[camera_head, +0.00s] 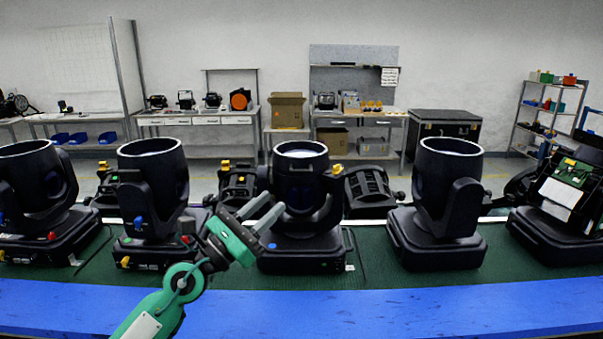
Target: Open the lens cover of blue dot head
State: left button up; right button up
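The blue dot head (302,189) is the black moving-head light in the middle of the row, with a small blue dot (272,246) on the front of its base. Its round top (301,149) has a pale rim, and a small light bracket shows on the upper front; I cannot clearly tell whether the lens cover is shut. My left gripper (276,202) is green with grey fingers. It is open and empty, just left of the head's lower barrel and in front of it. I cannot tell if it touches. My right gripper is out of view.
Similar black heads stand left (152,180) and right (446,190) on the green mat (385,270). An opened unit with a green circuit board (571,172) is at far right. A blue strip (420,310) runs along the front, clear at right. Workbenches stand behind.

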pick_arm(q)
jog(key=w+r+m+g+y, duration=0.25)
jog(key=w+m+g, duration=0.2)
jog(key=m, duration=0.55)
jog(key=m+t+y, duration=0.1)
jog(key=m+y, duration=0.2)
jog(key=y, duration=0.1)
send_near(300, 172)
jog(key=p+x, duration=0.5)
jog(key=x, duration=0.4)
jog(key=shift+r, duration=0.15)
jog(key=shift+p+x, duration=0.4)
jog(key=shift+x, duration=0.45)
grip_shut()
